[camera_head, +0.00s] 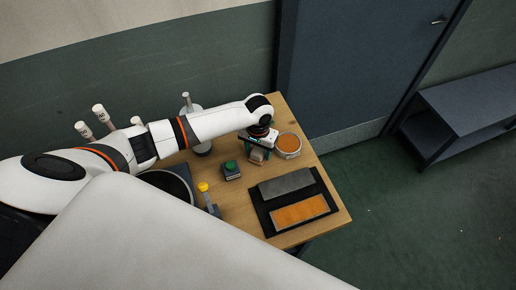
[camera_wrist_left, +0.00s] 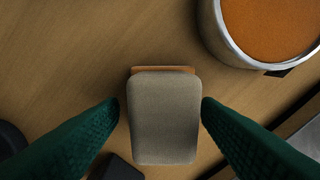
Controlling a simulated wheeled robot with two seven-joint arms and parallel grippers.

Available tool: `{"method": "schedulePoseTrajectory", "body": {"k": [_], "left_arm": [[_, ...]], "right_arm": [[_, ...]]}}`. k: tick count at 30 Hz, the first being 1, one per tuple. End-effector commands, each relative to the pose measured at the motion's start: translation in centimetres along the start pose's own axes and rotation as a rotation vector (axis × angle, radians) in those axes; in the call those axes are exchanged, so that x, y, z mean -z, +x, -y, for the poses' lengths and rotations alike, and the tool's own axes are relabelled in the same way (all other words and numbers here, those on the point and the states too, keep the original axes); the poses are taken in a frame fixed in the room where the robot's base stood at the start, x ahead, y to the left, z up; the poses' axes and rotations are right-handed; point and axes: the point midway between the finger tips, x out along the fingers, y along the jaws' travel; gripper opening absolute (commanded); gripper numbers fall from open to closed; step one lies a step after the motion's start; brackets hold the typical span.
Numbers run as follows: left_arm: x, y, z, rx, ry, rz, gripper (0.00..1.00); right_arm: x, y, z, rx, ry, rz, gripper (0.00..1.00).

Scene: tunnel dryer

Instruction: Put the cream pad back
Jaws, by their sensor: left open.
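The cream pad (camera_wrist_left: 164,120) shows in the left wrist view as a rounded beige block with a thin orange edge at its far end. It is over the wooden table, and a small part of it shows in the head view (camera_head: 257,155). My left gripper (camera_wrist_left: 160,105) is open, with one green finger on each side of the pad. Narrow gaps show between the fingertips and the pad, so it is not gripped. In the head view my left gripper (camera_head: 258,146) is at the table's far part, beside the round tin. My right gripper is not in view.
A round tin (camera_head: 288,144) with orange contents stands right of the gripper. A black tray (camera_head: 262,215) holds a grey block (camera_head: 286,184) and an orange-topped block (camera_head: 300,211). A green-button box (camera_head: 231,170) and a yellow-knobbed lever (camera_head: 204,188) stand nearer.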

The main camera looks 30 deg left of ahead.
Motion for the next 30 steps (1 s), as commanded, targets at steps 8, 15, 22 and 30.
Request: {"method": "schedulePoseTrajectory", "body": {"k": [8, 15, 22, 30], "left_arm": [[-0.1, -3.7, 0.0, 0.001, 0.001, 0.006, 0.58], [-0.1, -8.8, 0.0, 0.001, 0.000, 0.004, 0.58], [-0.1, -11.7, 0.0, 0.001, -0.001, 0.001, 0.58], [-0.1, -12.3, 0.0, 0.000, -0.001, 0.000, 0.58]], "right_arm": [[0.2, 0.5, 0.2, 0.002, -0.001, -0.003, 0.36], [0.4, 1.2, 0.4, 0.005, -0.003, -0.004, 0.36], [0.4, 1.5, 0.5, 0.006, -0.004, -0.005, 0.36], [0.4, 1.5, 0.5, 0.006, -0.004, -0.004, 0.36]]}}
